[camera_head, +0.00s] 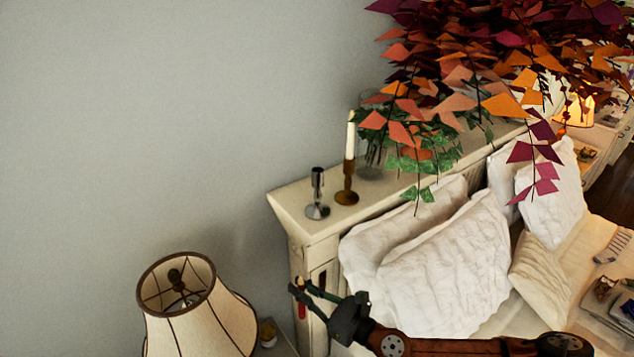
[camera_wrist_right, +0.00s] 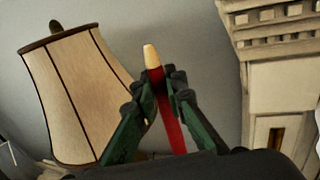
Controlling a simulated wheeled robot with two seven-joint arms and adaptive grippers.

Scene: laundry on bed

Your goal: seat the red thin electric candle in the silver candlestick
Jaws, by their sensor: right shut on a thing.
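The silver candlestick (camera_head: 317,195) stands upright and empty near the left end of the headboard shelf. My right gripper (camera_head: 301,286) is shut on the red thin electric candle (camera_head: 301,308), in front of the headboard's end and below the candlestick. In the right wrist view the red candle (camera_wrist_right: 172,120) sits between the fingers of the gripper (camera_wrist_right: 165,88), its pale tip pointing up and away. The candlestick is not in the right wrist view. My left gripper is in neither view.
A brass candlestick (camera_head: 347,196) with a white candle stands close right of the silver one. A glass vase (camera_head: 370,165) with orange and purple foliage is behind. A lampshade (camera_head: 192,310) is left of the gripper. Pillows (camera_head: 445,265) lie right.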

